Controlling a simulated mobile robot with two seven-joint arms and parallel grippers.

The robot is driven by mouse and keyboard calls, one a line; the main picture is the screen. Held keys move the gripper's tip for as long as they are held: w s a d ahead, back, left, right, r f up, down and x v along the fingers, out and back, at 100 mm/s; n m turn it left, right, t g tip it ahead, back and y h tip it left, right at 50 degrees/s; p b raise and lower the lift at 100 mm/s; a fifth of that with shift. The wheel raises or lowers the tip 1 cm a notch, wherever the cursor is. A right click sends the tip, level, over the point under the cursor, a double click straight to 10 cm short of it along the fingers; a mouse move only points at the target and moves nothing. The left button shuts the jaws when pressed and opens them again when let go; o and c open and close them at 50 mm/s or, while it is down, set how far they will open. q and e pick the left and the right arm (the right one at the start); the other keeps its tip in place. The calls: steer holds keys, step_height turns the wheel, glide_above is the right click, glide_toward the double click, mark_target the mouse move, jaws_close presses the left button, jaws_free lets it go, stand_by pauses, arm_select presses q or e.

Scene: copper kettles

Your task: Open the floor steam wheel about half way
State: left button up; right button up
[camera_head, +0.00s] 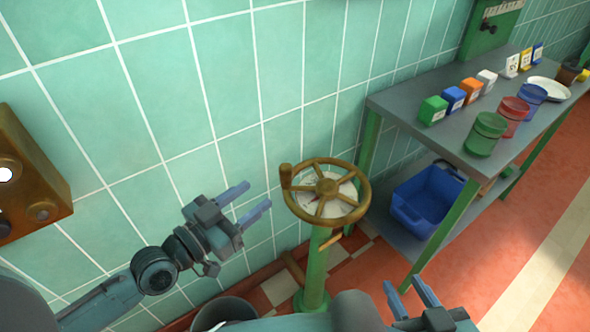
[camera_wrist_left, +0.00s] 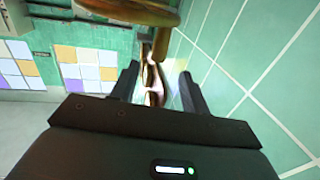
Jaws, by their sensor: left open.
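The floor steam wheel (camera_head: 326,187) is a brass handwheel with spokes and an upright knob (camera_head: 286,176) on its left rim. A pale dial (camera_head: 311,205) with red marks shows beneath the spokes. It stands on a green column (camera_head: 316,262). My left gripper (camera_head: 258,194) is open and empty, just left of the wheel, fingers pointing toward it without visible contact. In the left wrist view, brass parts (camera_wrist_left: 133,10) show at the top, beyond the open fingers (camera_wrist_left: 157,82). My right gripper (camera_head: 404,283) is low at the right of the column, fingers apart and empty.
A tiled wall (camera_head: 160,80) runs behind the wheel. A brass box (camera_head: 30,175) is on it at left. A grey table (camera_head: 410,100) with colored blocks and tins stands right; a blue crate (camera_head: 425,200) sits on its lower shelf. A bucket (camera_head: 225,312) is at the bottom.

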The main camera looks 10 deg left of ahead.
arm_select(q)
steer(key=x, duration=1.1)
steer(key=shift+w+d, duration=0.25)
steer(key=shift+d, duration=0.05)
jaws_close()
